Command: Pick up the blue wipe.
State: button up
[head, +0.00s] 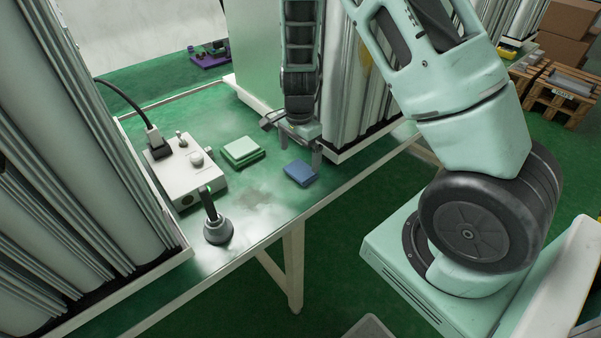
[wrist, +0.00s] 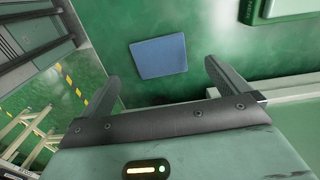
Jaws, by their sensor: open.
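The blue wipe (head: 301,173) lies flat on the green tabletop (head: 262,195) in the head view, near the table's front edge. It is a folded blue square. My gripper (head: 294,152) is above the table close to the wipe, and its fingers point down. In the wrist view the wipe (wrist: 159,57) lies beyond the gap between the fingers of my gripper (wrist: 160,78), and nothing is between them. The fingers are wide apart. The wipe is fully visible in the wrist view and apart from the fingers there.
A white box (head: 187,172) with knobs and a cable, and a dark stand with a handle (head: 217,229), are farther left.

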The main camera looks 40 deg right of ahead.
aim_at(301, 170)
jog(key=shift+d+f, duration=0.2)
jog(key=shift+f, duration=2.5)
jog(key=c, duration=1)
